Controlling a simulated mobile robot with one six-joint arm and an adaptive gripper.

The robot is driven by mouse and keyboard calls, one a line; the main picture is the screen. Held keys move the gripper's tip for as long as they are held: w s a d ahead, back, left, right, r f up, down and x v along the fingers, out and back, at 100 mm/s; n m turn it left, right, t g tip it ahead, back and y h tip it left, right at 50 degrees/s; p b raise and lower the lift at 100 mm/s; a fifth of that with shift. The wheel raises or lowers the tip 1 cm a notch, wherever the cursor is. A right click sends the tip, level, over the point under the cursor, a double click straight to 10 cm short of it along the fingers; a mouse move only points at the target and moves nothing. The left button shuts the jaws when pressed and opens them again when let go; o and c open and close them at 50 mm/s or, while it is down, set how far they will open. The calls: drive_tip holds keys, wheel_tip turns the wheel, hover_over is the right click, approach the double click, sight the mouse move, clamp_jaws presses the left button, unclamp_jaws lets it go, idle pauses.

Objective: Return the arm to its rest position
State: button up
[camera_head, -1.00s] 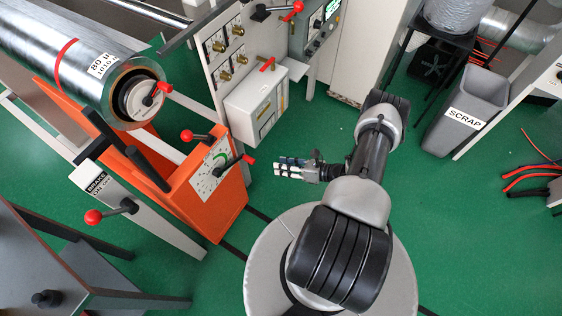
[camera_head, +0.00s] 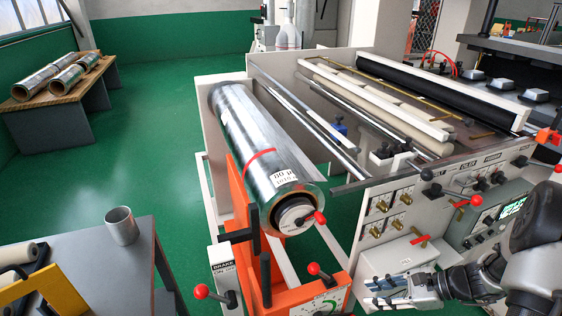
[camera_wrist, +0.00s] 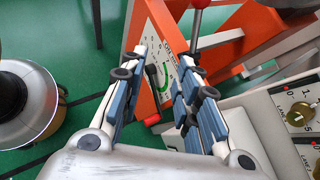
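My gripper (camera_head: 372,292) shows at the lower right of the head view, with its fingers pointing left. It is in front of the white box on the machine's front. The wrist view shows its two blue-padded fingers (camera_wrist: 164,62) apart with nothing held between them. My grey and black arm reaches in from the right edge of the head view, and part of it is cut off. Beyond the fingertips in the wrist view are the orange stand (camera_wrist: 145,28) and its dial plate (camera_wrist: 161,62); no contact shows.
A foil roll (camera_head: 250,140) lies on the orange stand (camera_head: 243,205). Red-knobbed levers, including the brake lever (camera_head: 203,291), stick out nearby. The machine's control panel (camera_head: 400,205) stands close to my arm. A metal cup (camera_head: 122,228) stands on a grey table at left. Green floor is open at back left.

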drive_tip(key=s+a+r+n+g+h, duration=0.25)
drive_tip(key=a+r+n, duration=0.2)
drive_tip(key=r, duration=0.25)
drive_tip(key=s+a+r+n+g+h, duration=0.1)
drive_tip(key=s+a+r+n, duration=0.35)
drive_tip(key=r, duration=0.35)
drive_tip(key=s+a+r+n+t+h, duration=0.2)
drive_tip(key=s+r+n+t+h, duration=0.2)
drive_tip(key=s+r+n, duration=0.5)
drive_tip(key=s+n+h, duration=0.2)
drive_tip(key=s, duration=0.2)
drive_tip(key=shift+a, duration=0.15)
